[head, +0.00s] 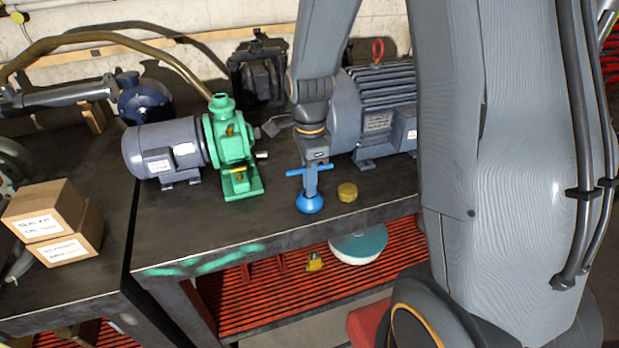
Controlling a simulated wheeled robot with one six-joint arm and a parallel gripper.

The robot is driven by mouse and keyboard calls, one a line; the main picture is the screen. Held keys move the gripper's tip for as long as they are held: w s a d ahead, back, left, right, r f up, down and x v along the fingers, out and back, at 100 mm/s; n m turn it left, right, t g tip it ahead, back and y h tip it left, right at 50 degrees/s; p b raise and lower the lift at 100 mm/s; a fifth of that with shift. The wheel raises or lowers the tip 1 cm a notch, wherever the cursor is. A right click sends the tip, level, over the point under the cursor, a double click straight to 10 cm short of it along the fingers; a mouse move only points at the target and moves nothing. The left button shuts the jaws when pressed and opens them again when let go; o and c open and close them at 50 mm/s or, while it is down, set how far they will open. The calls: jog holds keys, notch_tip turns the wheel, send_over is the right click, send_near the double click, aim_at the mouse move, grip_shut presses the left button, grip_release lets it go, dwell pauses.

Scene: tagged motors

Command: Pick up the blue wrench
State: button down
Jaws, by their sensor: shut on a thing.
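The blue wrench (296,172) shows as a T-shaped bar sticking out on both sides of my gripper (311,186), above the front part of the dark workbench (230,222). My gripper points down and is shut on the wrench. Part of the wrench is hidden by the gripper. A blue rounded piece (310,205) shows just below the fingertips, at the bench top; I cannot tell whether it is part of the wrench. Whether the wrench touches the bench is also unclear.
A brass-coloured cylinder (348,192) stands close right of the gripper. A green pump (231,150) with a grey motor (163,148) is to the left. A larger grey motor (375,115) stands behind. Cardboard boxes (62,248) sit at far left. The front-centre bench top is clear.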

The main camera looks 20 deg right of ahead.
jog(key=shift+r, duration=0.1)
jog(key=shift+r+b, duration=1.2)
jog(key=shift+r, duration=3.75)
jog(key=c, duration=2.3)
grip_release()
grip_shut()
